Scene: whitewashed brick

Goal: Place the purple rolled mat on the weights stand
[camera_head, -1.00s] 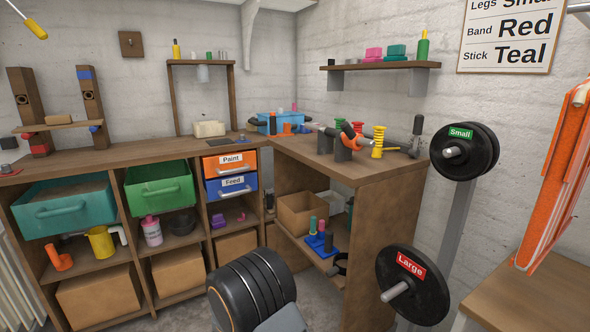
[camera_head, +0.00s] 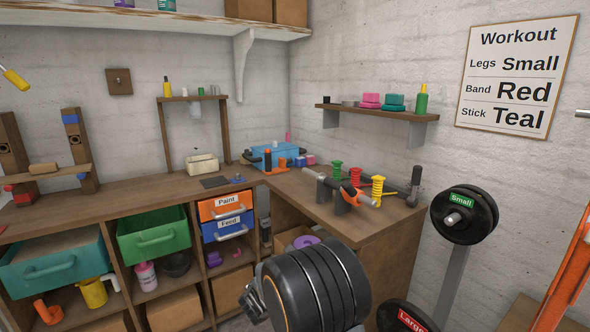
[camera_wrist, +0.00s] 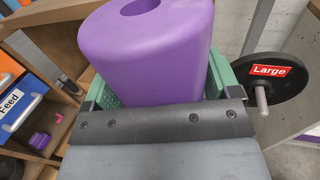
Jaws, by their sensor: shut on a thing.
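The purple rolled mat (camera_wrist: 150,55) fills the top middle of the wrist view, with the hole in its end visible. My gripper (camera_wrist: 158,88) has green pads on either side of the mat and is shut on it. In the head view, a small purple part of the mat (camera_head: 307,241) shows behind my dark arm, which hides the rest and the gripper. The weights stand (camera_head: 452,278) is a grey post at the right, with black plates labelled Small (camera_head: 464,216) and Large (camera_head: 405,318). The Large plate (camera_wrist: 268,84) shows right of the mat in the wrist view, apart from it.
A wooden workbench (camera_head: 385,232) with yellow, red and green spools stands left of the stand. Drawers labelled Paint (camera_head: 226,205) and Feed (camera_head: 229,228) are at the left. An orange object (camera_head: 572,265) and a wooden surface (camera_head: 520,316) lie to the right. A workout sign (camera_head: 515,77) hangs above.

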